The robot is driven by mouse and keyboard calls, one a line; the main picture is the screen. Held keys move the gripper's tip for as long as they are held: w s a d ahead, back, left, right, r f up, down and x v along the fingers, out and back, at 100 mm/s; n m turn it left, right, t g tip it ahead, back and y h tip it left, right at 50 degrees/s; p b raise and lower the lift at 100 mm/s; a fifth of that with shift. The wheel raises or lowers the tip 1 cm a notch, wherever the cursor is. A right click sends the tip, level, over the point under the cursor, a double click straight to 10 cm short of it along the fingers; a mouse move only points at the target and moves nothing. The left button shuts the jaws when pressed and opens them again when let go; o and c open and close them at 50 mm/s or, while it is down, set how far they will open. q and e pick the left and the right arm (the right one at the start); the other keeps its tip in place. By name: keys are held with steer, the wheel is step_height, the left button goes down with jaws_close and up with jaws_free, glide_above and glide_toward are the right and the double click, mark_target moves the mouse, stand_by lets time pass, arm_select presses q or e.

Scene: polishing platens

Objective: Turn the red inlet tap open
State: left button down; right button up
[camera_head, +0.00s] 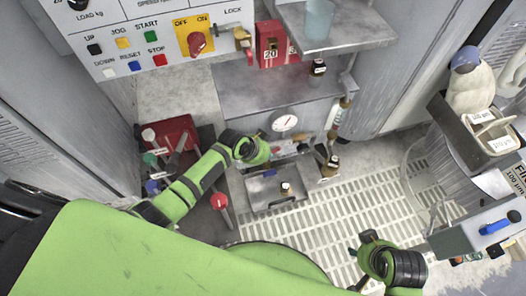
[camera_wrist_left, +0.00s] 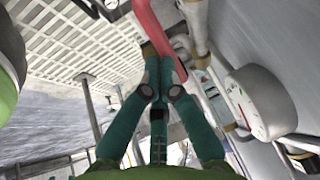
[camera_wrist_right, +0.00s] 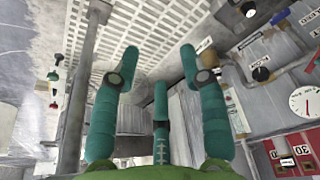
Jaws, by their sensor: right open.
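In the left wrist view a red lever (camera_wrist_left: 148,18), which looks like the inlet tap handle, runs down to my left fingertips (camera_wrist_left: 163,68). These fingers are drawn close together. The lever meets them near the tips, but I cannot tell whether it is held between them. In the head view my left gripper (camera_head: 262,152) is beside a white dial gauge (camera_head: 284,122), just to its lower left; the same gauge is large at right in the left wrist view (camera_wrist_left: 258,103). My right gripper (camera_wrist_right: 158,65) is open and empty, with its fingers apart; in the head view it (camera_head: 365,245) is over the floor grating.
A control panel (camera_head: 150,35) with buttons fills the upper left. A red box (camera_head: 172,135) and a red-knobbed lever (camera_head: 219,201) are near my left arm. A metal tray (camera_head: 275,190) lies below the gauge. The grating (camera_head: 320,205) is mostly clear. A bin (camera_head: 450,165) stands at right.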

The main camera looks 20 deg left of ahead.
arm_select(q)
steer(key=shift+w+d+f+g+y+p, duration=0.15)
steer(key=shift+w+d+f+g+y, duration=0.2)
steer(key=shift+y, duration=0.3)
steer(key=shift+w+d+f+g+y+p, duration=0.15)
steer(key=shift+d+f+g+y, duration=0.2)
steer(key=shift+f+g+y, duration=0.25)
steer(key=shift+w+d+f+g+y+p, duration=0.2)
steer(key=shift+d+f+g+y, duration=0.2)
steer(key=shift+y, duration=0.25)
arm_select(e)
steer(key=shift+a+f, duration=0.1)
steer(key=shift+f, duration=1.5)
arm_select(q)
steer(key=shift+r, duration=0.15)
arm_select(e)
steer(key=shift+w+r, duration=0.1)
steer(key=shift+r, duration=0.05)
